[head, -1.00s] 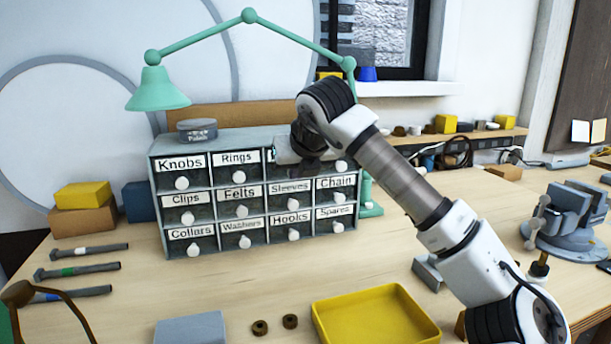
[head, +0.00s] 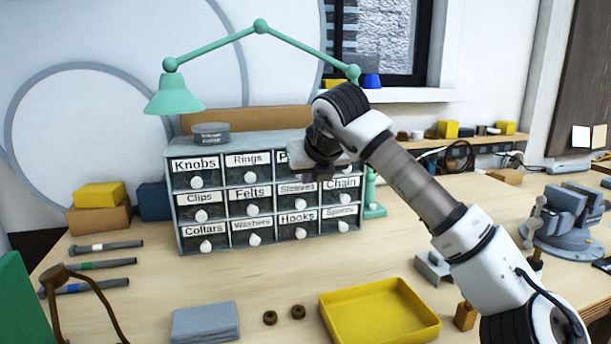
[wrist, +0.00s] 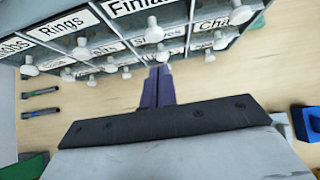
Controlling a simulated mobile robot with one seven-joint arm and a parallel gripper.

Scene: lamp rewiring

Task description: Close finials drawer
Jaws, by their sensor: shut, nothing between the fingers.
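The grey drawer cabinet (head: 172,215) stands on the bench with labelled drawers and white knobs. The finials drawer is in the top row, right of Rings; its label (wrist: 140,5) and white knob (wrist: 154,30) show in the wrist view. In the head view my gripper hides most of this drawer, and I cannot tell how far it stands out. My gripper (head: 318,174) is in front of the cabinet's upper right part. In the wrist view its dark fingers (wrist: 157,72) are together and empty, pointing toward the cabinet just below the finials knob in the picture. Contact is not visible.
A green lamp (head: 175,95) arches over the cabinet, with a round tin (head: 210,134) on top. A yellow tray (head: 380,312), two brown rings and a grey block (head: 205,321) lie in front. A blue-grey vise (head: 565,220) stands right. The bench before the cabinet is mostly clear.

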